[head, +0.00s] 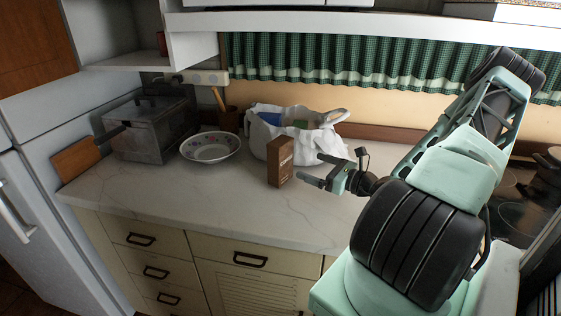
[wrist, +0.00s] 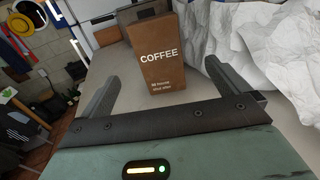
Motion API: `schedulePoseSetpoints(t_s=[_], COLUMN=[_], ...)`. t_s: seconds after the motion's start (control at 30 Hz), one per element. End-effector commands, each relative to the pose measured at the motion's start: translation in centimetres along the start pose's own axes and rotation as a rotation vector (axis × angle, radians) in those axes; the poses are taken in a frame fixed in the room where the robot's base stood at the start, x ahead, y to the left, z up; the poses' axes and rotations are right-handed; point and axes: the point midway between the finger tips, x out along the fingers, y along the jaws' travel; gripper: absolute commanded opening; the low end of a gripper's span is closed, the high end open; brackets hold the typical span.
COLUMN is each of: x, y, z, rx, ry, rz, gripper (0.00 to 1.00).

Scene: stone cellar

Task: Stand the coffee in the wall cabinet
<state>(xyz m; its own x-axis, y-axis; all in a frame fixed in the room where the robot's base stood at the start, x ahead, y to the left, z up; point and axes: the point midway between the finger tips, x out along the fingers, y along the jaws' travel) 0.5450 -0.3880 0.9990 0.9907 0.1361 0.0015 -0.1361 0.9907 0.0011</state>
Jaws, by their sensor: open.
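The coffee (head: 280,162) is a brown upright box on the pale countertop, in front of a white bag. In the wrist view the coffee (wrist: 157,55) stands ahead of my gripper, its "COFFEE" label facing me. My gripper (head: 316,169) is open and empty, just right of the box in the head view. In the wrist view its two fingers (wrist: 155,82) point toward the box, spread wider than it. The wall cabinet (head: 193,50) shows at the upper left as an open white shelf unit, with a small reddish-brown item inside; its top is cut off.
The white bag (head: 318,143) with items in it stands close behind the coffee. A patterned bowl (head: 211,148), a metal box (head: 153,130) and a wooden board (head: 76,160) are farther left. The countertop (head: 200,197) in front is clear. A stove (head: 520,205) is at right.

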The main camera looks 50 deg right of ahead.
Motion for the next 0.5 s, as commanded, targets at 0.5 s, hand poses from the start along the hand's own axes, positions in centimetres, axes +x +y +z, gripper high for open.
schedulePoseSetpoints(t_s=[0.5], x=[8.8], y=[0.1], z=[0.1], rx=[0.000], ry=[0.001], rz=[0.003], gripper=[1.00])
